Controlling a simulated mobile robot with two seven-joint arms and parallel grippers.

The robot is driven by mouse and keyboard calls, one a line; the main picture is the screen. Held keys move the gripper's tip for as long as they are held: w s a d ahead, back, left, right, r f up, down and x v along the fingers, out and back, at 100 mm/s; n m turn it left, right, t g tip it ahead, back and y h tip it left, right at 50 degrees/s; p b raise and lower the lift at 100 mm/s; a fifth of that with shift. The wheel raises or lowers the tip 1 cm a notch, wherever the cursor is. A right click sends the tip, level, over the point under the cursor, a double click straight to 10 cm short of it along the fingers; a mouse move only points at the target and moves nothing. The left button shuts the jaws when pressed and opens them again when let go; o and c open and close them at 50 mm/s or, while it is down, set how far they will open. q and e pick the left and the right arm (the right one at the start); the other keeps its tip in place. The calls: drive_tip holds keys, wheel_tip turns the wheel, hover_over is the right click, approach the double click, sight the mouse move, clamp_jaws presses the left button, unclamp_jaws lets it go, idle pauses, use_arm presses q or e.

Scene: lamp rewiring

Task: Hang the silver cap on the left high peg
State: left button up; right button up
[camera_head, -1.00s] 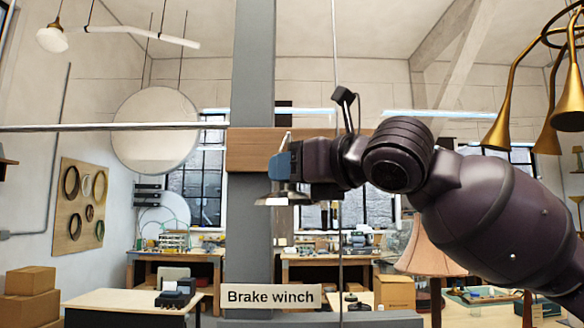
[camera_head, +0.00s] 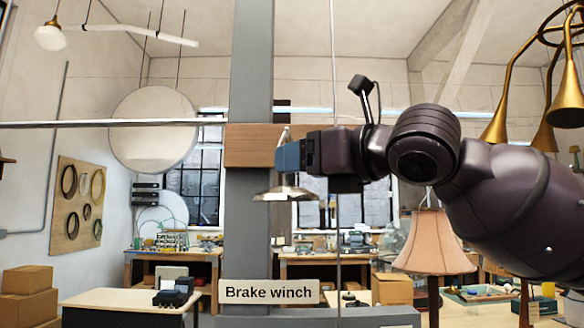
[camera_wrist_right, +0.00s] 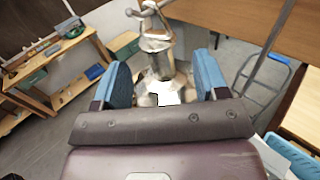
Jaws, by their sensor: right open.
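The silver cap (camera_head: 285,193) is a flared metal shade with a narrow neck and a loop on top. It stands upright in front of the wooden board (camera_head: 250,146) on the grey post. My right gripper (camera_head: 288,157) is at the cap's neck, in front of the board. In the right wrist view the cap (camera_wrist_right: 160,75) sits between the two blue fingers of my open right gripper (camera_wrist_right: 161,65), with gaps at its sides. The loop is at the top edge there; I cannot tell whether a peg passes through it. The left high peg is not clearly visible. My left gripper is out of view.
A thin vertical cord (camera_head: 337,230) runs close beside my right wrist. A horizontal rod (camera_head: 100,124) crosses on the left. Brass cone lamps (camera_head: 568,105) hang at upper right. A "Brake winch" sign (camera_head: 268,291) is below. A pink lampshade (camera_head: 433,243) stands below my right arm.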

drive_tip(key=b+v, duration=0.1)
drive_tip(key=v, duration=0.6)
drive_tip(key=shift+s+d, duration=0.25)
idle(1.6)
